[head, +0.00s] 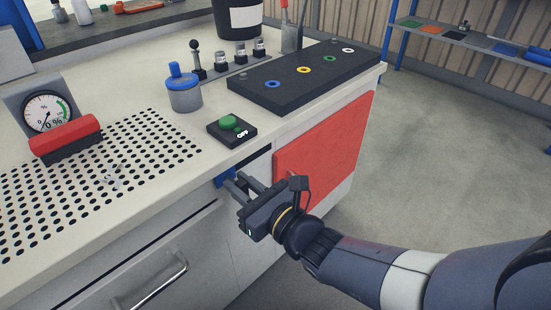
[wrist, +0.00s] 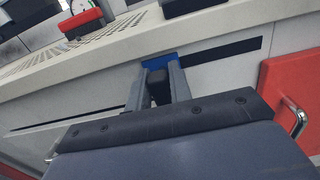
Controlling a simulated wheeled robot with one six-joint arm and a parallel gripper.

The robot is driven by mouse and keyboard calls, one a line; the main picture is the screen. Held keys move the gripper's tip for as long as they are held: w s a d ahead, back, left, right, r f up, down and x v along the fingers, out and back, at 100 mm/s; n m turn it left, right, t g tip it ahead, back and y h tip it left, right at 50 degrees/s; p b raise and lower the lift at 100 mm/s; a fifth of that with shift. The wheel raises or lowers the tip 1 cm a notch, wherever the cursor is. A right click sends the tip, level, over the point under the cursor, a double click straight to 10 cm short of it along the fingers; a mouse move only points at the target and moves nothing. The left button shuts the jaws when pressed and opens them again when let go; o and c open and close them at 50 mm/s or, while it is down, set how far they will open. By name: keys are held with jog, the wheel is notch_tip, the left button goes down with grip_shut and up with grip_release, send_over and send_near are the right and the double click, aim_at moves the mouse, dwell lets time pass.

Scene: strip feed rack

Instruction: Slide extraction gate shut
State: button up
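A blue plate, which looks like the extraction gate, (wrist: 160,61) sits in a dark slot (wrist: 220,51) in the bench's front face; it also shows in the head view (head: 224,178). A black knob (wrist: 158,88) stands out in front of the blue plate. My gripper (wrist: 157,75) has one finger on each side of this knob, with the fingertips near the blue plate; it also shows in the head view (head: 234,183). Whether the fingers press on the knob or leave a small gap is not clear. The slot shows dark to the right of the blue plate.
A red panel (head: 325,148) with a handle is on the bench front to the right. A drawer handle (head: 152,285) juts out at lower left. A green button box (head: 231,130) stands on the worktop above the slot. Open floor lies to the right.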

jog(key=o, duration=0.4)
jog(key=shift+o, duration=0.2)
jog(key=shift+p+v, duration=0.6)
jog(key=shift+v, duration=2.4)
jog(key=shift+a, duration=0.1)
jog(key=b+x, duration=0.1)
jog(key=x, duration=0.4)
jog(key=shift+w+a, duration=0.2)
jog(key=shift+w, duration=0.3)
jog(key=shift+w+d, duration=0.25)
